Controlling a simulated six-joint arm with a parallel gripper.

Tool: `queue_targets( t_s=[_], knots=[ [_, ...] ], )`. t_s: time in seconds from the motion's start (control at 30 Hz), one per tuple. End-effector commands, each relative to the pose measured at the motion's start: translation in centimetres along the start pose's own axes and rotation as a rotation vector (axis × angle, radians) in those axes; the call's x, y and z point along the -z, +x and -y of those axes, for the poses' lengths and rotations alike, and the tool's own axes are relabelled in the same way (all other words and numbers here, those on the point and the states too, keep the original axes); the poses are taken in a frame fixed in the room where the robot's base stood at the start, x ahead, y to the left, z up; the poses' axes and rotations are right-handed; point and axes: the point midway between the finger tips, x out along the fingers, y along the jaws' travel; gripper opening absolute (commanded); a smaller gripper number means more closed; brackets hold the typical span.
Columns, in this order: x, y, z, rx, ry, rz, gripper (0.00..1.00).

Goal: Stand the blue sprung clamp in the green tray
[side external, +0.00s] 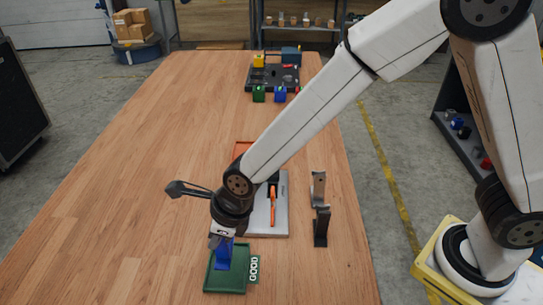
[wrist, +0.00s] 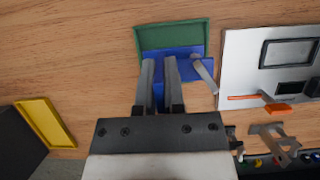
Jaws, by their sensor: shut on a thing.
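The green tray (side external: 240,284), marked GOOD, lies near the front of the table. It shows at the top of the wrist view (wrist: 172,27). The blue sprung clamp (side external: 224,256) is upright within the tray's outline; a grey lever sticks out beside its blue body (wrist: 190,62) in the wrist view. My gripper (side external: 222,242) points down from above and is shut on the clamp, with both fingers against its blue part in the wrist view (wrist: 159,62). I cannot tell whether the clamp's base touches the tray floor.
A grey plate (side external: 280,222) with an orange-handled clamp lies just behind the green tray. Grey and dark metal brackets (side external: 321,228) stand right of it. An orange tray (side external: 241,149) is partly behind my arm. A yellow tray (wrist: 46,122) shows in the wrist view. The table's left side is clear.

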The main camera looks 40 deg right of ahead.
Motion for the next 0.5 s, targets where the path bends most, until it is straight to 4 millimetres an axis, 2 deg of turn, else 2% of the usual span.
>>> queue_targets(
  t_s=[0.3, 0.5],
  knots=[
    [0.7, 1.6, 0.0, 0.0, 0.0, 0.0, 0.0],
    [0.7, 1.9, 0.0, 0.001, -0.001, 0.002, 0.0]
  ],
)
